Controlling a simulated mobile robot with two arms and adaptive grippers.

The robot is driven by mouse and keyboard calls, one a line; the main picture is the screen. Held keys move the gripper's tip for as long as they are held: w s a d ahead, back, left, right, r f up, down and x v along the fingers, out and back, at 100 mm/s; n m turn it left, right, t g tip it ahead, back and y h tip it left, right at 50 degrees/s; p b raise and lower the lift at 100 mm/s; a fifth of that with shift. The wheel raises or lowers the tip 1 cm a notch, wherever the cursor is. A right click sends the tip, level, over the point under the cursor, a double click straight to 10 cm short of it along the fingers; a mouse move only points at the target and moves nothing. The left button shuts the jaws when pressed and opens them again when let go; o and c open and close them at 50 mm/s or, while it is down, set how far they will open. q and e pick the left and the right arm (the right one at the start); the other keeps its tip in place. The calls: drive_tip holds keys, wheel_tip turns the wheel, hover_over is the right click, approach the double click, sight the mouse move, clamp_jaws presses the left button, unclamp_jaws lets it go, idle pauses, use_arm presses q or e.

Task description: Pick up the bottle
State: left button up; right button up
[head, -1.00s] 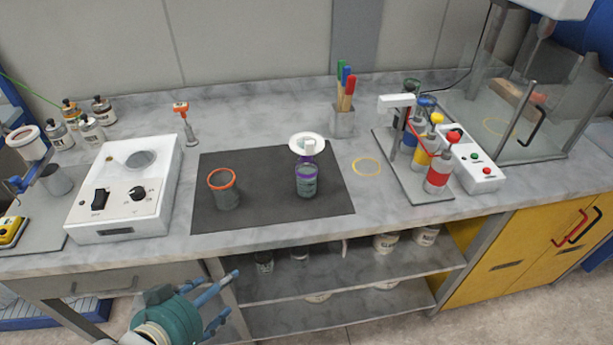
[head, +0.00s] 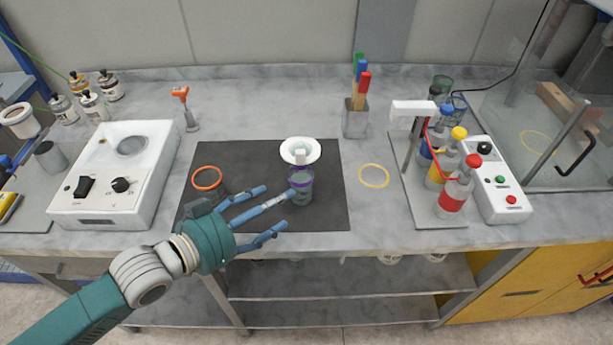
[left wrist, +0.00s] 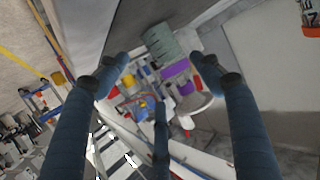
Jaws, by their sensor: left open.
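My left gripper (head: 277,208) is open and empty over the dark mat (head: 225,152), its fingers pointing right toward a grey-green container with a purple rim (head: 302,190). The fingertips are close to the container; I cannot tell if they touch. In the left wrist view the container (left wrist: 163,42) with its purple band shows ahead, between the spread fingers. Bottles with a red cap (head: 453,195), a yellow cap (head: 441,172) and a blue cap (head: 430,150) stand in a rack at the right. Which bottle is meant is not clear. My right gripper is not in view.
A yellow ring (head: 374,176) marks free counter at the right.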

sight(297, 190)
use_arm(q)
drive_tip(key=x, duration=0.2)
drive_tip(key=shift+w+d, duration=0.2)
drive_tip(key=shift+w, duration=0.1)
drive_tip(key=p+x, duration=0.1)
drive_tip(key=x, duration=0.1)
drive_tip(key=p+x, duration=0.1)
drive_tip(key=x, duration=0.1)
drive_tip(key=shift+w+d+r, duration=0.15)
drive_tip(key=shift+w+d, duration=0.05)
drive_tip(key=shift+w, duration=0.05)
drive_tip(key=shift+w+d+f, duration=0.25)
drive_tip(key=shift+d, duration=0.05)
drive_tip(key=shift+s, duration=0.1)
drive_tip(key=shift+c, duration=0.2)
drive_tip(key=shift+a, duration=0.1)
drive_tip(key=c, duration=0.5)
drive_tip(key=shift+c, duration=1)
drive_tip(key=shift+r, duration=0.1)
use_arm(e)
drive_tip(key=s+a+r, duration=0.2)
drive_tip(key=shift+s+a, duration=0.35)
